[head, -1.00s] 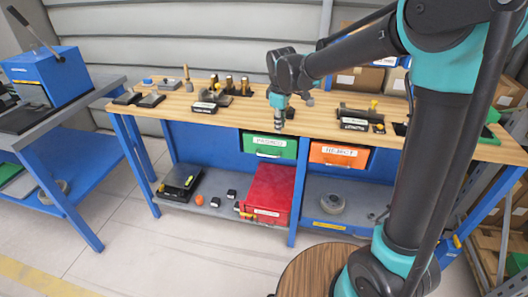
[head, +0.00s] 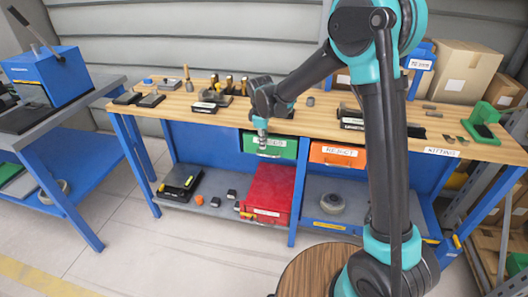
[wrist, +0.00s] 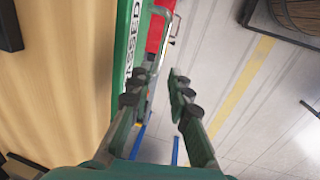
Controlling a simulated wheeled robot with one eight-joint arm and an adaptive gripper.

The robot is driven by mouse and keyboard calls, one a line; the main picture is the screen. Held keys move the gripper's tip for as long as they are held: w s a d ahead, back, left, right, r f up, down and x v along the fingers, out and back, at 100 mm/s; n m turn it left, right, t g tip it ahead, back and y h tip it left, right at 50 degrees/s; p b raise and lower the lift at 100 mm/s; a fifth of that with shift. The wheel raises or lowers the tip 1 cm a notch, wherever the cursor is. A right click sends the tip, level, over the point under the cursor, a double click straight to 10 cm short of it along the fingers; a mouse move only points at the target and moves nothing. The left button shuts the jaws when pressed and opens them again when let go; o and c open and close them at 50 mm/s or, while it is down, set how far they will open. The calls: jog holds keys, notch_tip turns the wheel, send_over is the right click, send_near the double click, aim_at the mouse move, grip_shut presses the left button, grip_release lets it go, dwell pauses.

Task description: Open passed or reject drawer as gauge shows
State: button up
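The green drawer (head: 283,147) is under the workbench top; its label reads PASSED in the earlier head view. The orange drawer (head: 325,155), labelled REJECT, is to its right. Both look shut. My gripper (head: 262,140) is in front of the green drawer's left part and hides some of its label. In the wrist view my gripper (wrist: 153,92) is open and empty, its fingers apart beside the green drawer front (wrist: 124,50). A metal handle (wrist: 170,22) shows beyond the fingertips. I cannot make out a gauge or its reading.
The wooden bench top (head: 320,118) carries tools and small labelled blocks. A red case (head: 268,190) stands on the lower shelf under the green drawer. A round wooden top (head: 310,268) is near my base. The floor in front at left is clear.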

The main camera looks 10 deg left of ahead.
aim_at(264, 155)
jog(key=f, duration=0.3)
jog(key=w+f, duration=0.1)
jog(key=f, duration=0.2)
jog(key=shift+w+f, duration=0.1)
jog(key=shift+f, duration=0.05)
grip_shut()
